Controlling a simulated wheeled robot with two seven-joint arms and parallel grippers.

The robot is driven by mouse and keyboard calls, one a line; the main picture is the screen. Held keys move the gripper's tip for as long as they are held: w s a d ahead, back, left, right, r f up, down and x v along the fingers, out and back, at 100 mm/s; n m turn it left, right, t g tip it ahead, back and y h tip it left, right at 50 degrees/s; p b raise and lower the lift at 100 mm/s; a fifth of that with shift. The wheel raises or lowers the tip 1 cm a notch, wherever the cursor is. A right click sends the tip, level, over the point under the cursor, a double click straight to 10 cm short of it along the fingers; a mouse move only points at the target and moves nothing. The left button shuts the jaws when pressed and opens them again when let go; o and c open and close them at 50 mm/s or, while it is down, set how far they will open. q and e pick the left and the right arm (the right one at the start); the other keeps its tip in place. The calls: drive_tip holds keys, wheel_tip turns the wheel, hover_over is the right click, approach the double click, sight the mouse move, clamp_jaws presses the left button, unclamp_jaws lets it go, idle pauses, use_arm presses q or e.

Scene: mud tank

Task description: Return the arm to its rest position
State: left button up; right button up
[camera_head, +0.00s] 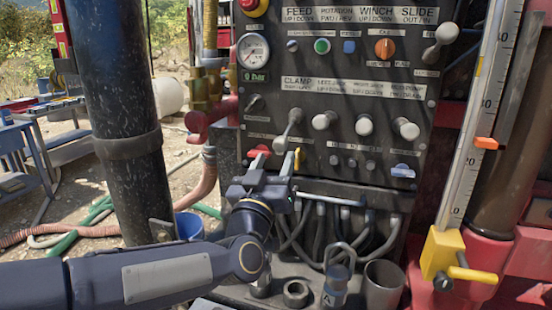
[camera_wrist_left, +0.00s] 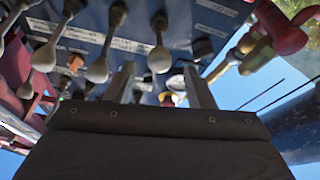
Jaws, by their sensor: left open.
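My left arm (camera_head: 150,278) comes in from the left in the head view and reaches up to the lower part of the dark control panel (camera_head: 335,110). My left gripper (camera_head: 272,165) is open in front of the panel, below a lever with a grey knob (camera_head: 290,136). A red handle (camera_head: 259,151) and a yellow one (camera_head: 297,158) show close to its fingertips. In the left wrist view, the two fingers (camera_wrist_left: 160,82) stand apart with nothing held between them. A pale knob (camera_wrist_left: 159,59) shows beyond the gap. Whether a finger touches the panel I cannot tell. My right gripper is not in view.
Several white-knobbed levers (camera_head: 364,125) stick out of the panel. Cables (camera_head: 345,232) hang below, above a shelf with a metal cup (camera_head: 384,285). A thick black pipe (camera_head: 118,110) stands behind my forearm. A scale with a yellow block (camera_head: 440,252) stands at the right.

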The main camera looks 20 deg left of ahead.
use_arm(q)
drive_tip(key=shift+s+a+p, duration=0.1)
drive_tip(key=shift+s+p, duration=0.1)
drive_tip(key=shift+p, duration=0.1)
drive_tip(key=s+a+f+g+h+p, duration=0.1)
drive_tip(key=s+f+g+p, duration=0.1)
drive_tip(key=s+f+g, duration=0.3)
drive_tip(key=s+a+f+g+h+p, duration=0.1)
drive_tip(key=s+f+g+p, duration=0.2)
drive_tip(key=s, duration=1)
drive_tip(key=s+a+f+g+h+p, duration=0.1)
drive_tip(key=s+f+g+p, duration=0.1)
drive_tip(key=s+f+g, duration=0.6)
drive_tip(key=shift+s+a+f+m+h+p, duration=0.2)
drive_tip(key=shift+s+f+m+h+p, duration=0.15)
drive_tip(key=shift+s+f, duration=0.65)
